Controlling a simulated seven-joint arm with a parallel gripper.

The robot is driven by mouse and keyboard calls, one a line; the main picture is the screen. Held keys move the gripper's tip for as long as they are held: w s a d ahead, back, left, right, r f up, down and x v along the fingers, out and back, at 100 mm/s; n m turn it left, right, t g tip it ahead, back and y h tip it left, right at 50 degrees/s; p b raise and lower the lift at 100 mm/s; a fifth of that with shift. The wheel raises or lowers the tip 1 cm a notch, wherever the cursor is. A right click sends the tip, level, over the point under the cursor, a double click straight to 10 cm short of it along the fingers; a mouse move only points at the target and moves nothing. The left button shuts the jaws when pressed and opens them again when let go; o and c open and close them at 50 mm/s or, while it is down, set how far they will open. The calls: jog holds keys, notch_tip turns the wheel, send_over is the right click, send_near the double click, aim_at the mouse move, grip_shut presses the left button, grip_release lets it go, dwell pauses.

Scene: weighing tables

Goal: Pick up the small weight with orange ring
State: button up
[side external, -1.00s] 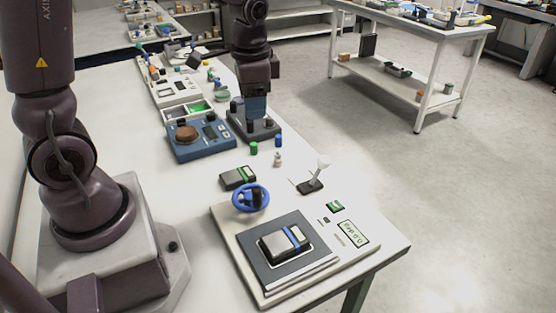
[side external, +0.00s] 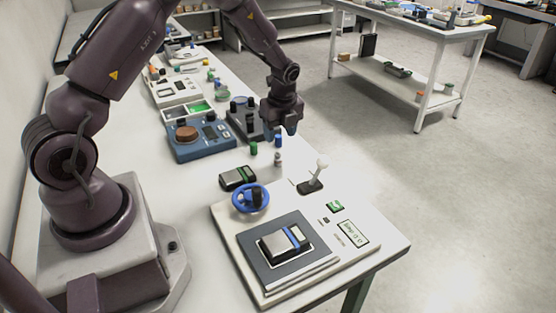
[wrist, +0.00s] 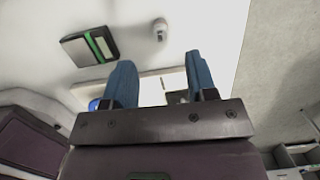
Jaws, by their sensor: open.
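My gripper (side external: 287,128) hangs above and behind the weight, near the table's right edge. In the wrist view its blue fingers (wrist: 161,78) are apart with nothing held between them.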

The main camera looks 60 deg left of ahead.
aim_at(278, 154)
jog(key=f, duration=0.8)
jog(key=shift+a+f, duration=0.2)
jog(key=shift+a, duration=0.2)
grip_shut()
jog(key=shift+r, duration=0.1)
